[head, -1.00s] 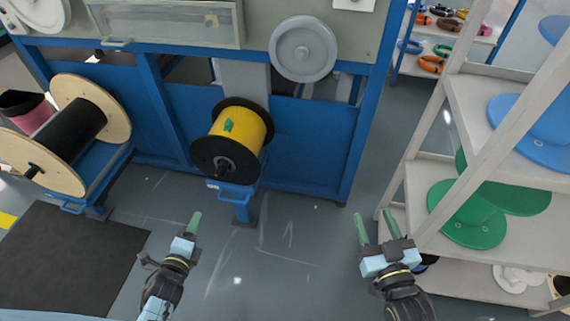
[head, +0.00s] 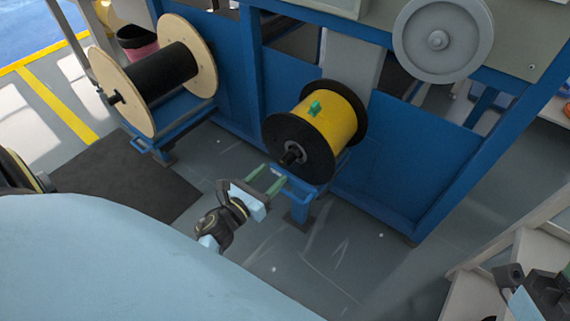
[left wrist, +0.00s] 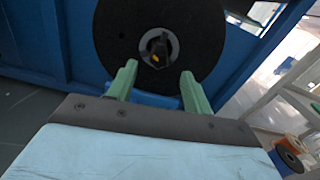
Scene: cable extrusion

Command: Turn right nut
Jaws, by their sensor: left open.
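The yellow cable spool (head: 331,117) with black flanges sits on a blue stand. A dark nut (head: 291,154) is at the hub of its near flange; the left wrist view shows the nut (left wrist: 157,47) in a pale ring, just beyond my fingers. My left gripper (head: 270,177) is open and empty, its green fingers pointing at the spool, a little below the nut. In the left wrist view the gripper's fingertips (left wrist: 158,72) are on either side below the nut, apart from it. A part of my right arm or gripper shows at the bottom right corner; its fingers cannot be made out.
A wooden-flanged spool of black cable (head: 162,70) stands to the left on its own blue stand (head: 188,118). A blue machine frame (head: 410,140) with a grey wheel (head: 437,38) is behind. A shelf (head: 500,260) stands at right. Floor between is clear.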

